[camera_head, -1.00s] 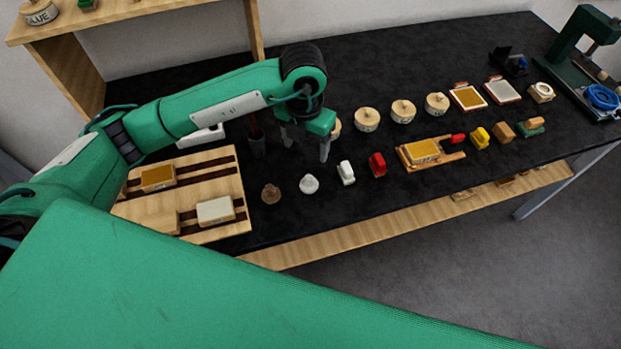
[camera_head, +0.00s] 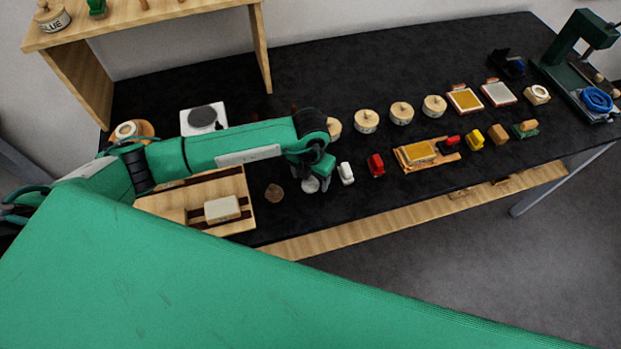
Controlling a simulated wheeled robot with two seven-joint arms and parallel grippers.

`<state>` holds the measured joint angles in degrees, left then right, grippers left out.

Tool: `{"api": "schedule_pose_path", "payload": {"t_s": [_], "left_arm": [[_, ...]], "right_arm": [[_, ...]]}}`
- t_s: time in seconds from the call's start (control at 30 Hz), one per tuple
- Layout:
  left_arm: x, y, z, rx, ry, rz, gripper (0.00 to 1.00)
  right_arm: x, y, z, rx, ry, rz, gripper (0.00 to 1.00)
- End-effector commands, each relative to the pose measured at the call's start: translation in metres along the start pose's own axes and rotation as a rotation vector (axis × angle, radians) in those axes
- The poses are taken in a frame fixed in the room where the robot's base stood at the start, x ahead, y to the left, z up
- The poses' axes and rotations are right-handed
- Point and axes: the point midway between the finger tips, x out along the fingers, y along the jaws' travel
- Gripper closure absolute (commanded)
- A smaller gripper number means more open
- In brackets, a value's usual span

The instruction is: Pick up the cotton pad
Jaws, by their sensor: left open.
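The cotton pad, seemingly the small white rounded piece (camera_head: 310,186), lies on the black bench top near its front edge. My left gripper (camera_head: 316,180) points down right over it, with its fingers at or just above the pad and partly hiding it. The left gripper is open. I cannot tell whether the fingers touch the pad. My right gripper is not in view.
A brown wad (camera_head: 274,193) lies just left of the pad. A white block (camera_head: 346,173) and a red block (camera_head: 376,165) stand to its right. A wooden board with a pale block (camera_head: 222,208) is at left. Round wooden containers (camera_head: 366,121) stand behind.

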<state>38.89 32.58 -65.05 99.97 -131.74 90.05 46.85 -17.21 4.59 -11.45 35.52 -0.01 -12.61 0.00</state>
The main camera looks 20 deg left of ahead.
Motion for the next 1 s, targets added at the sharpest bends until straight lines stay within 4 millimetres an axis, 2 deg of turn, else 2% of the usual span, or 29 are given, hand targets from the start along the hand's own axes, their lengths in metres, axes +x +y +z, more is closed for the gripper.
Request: {"api": "schedule_pose_path", "payload": {"t_s": [0.3, 0.37, 0.5, 0.57, 1.0], "left_arm": [[0.0078, -0.0004, 0.0000, 0.002, -0.001, 0.000, 0.32], [0.0077, -0.0004, 0.0000, 0.002, -0.001, 0.000, 0.41], [0.0075, -0.0003, 0.0001, 0.001, -0.001, 0.000, 0.69], [0.0075, -0.0003, 0.0000, 0.001, -0.001, 0.000, 0.79], [0.0035, -0.0002, 0.0006, 0.001, -0.002, -0.001, 0.79]], "right_arm": [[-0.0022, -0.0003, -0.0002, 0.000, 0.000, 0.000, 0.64], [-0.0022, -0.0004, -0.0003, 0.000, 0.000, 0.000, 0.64], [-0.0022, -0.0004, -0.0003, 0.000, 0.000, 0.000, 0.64], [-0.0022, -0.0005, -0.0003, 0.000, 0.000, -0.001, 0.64], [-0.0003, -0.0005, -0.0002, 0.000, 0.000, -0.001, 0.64]]}}
